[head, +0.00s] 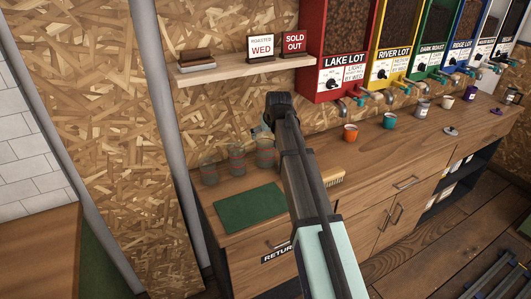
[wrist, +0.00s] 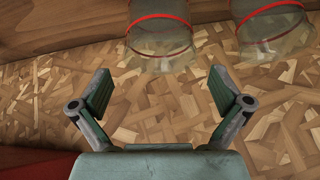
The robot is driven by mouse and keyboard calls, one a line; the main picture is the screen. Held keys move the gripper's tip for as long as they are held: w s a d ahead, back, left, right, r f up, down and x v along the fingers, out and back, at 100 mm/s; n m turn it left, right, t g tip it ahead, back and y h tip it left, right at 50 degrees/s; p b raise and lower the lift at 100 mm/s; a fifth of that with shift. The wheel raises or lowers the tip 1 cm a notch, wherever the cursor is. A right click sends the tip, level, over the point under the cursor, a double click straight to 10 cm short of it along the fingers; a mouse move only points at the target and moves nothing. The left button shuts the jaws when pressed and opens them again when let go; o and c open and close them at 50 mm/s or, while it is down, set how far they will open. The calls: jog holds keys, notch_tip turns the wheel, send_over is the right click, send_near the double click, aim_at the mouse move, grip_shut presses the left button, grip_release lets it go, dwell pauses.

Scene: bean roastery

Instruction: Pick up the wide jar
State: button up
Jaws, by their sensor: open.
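Three clear glass jars stand on the wooden counter by the wall in the head view: a left one (head: 209,174), a middle one (head: 237,161) and a right one (head: 265,154). I cannot tell for certain which is the wide jar. In the wrist view, two jars with red bands show at the top, one near the centre (wrist: 160,35) and one at the right (wrist: 272,32). My gripper (wrist: 160,80) is open, with nothing between its fingers, apart from the jars. In the head view my arm hides most of it.
A green mat (head: 250,208) lies on the counter in front of the jars. A brush (head: 334,181) lies right of my arm. A shelf (head: 245,66) with signs hangs above. Bean dispensers (head: 345,45) line the wall, with cups, including an orange one (head: 351,132), beneath.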

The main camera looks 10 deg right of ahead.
jog(key=shift+x, duration=1.4)
jog(key=c, duration=1.4)
jog(key=shift+r, duration=0.1)
